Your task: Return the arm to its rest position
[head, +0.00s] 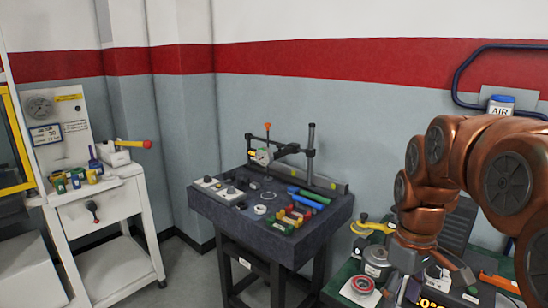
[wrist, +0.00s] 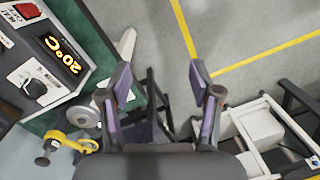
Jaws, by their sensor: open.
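My copper-coloured arm (head: 452,165) comes in from the right in the head view and bends down over the green-topped bench at lower right. My gripper (wrist: 160,76) hangs from its wrist, small and partly hidden in the head view. In the wrist view its two fingers stand wide apart with nothing between them. The grey floor and dark bench legs show beyond the gap.
A device with a lit "20°C" display (wrist: 65,55) and a yellow-handled part (wrist: 72,142) lie left in the wrist view. A dark granite table (head: 235,213) with gauges and blocks stands mid-picture. A white cart (head: 95,215) stands left. Grey floor separates them.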

